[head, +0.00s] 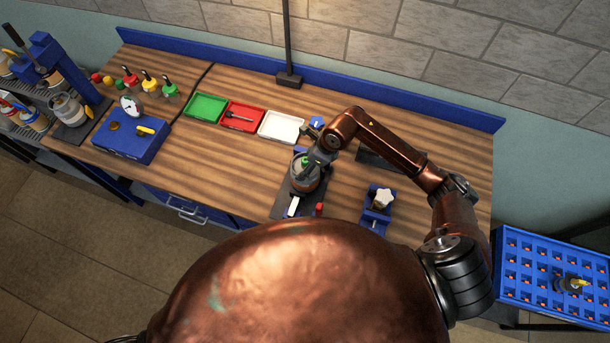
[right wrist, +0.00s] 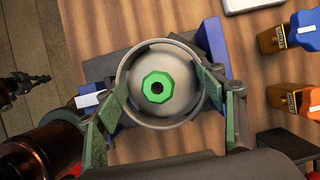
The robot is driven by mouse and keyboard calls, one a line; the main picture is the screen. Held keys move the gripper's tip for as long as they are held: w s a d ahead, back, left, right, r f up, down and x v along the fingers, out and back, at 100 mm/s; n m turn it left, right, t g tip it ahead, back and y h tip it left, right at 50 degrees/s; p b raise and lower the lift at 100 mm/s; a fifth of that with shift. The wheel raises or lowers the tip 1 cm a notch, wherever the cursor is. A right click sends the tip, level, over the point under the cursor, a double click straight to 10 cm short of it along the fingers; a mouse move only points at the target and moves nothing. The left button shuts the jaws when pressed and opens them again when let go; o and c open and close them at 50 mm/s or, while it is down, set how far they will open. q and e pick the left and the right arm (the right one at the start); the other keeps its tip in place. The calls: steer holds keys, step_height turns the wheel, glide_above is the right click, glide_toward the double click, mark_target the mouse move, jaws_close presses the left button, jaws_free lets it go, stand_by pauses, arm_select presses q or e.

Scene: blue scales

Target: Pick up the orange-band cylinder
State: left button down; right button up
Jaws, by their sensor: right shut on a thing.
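A grey cylinder with a green hexagonal top stands upright on a dark stand on the bench. It shows in the head view (head: 302,176) and from above in the right wrist view (right wrist: 160,102). I cannot make out an orange band on it; its side is mostly hidden. My right gripper (head: 316,164) is shut on this cylinder, with green finger pads on both sides of its rim in the right wrist view (right wrist: 163,92).
Green (head: 205,106), red (head: 228,122) and white (head: 281,126) trays lie behind the cylinder. A blue fixture (head: 376,212) stands to its right. A blue gauge box (head: 128,141) is at left. A blue rack (head: 540,300) is at far right. The bench between the gauge box and cylinder is clear.

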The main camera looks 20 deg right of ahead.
steer(key=c, duration=0.7)
steer(key=shift+w+r, duration=0.1)
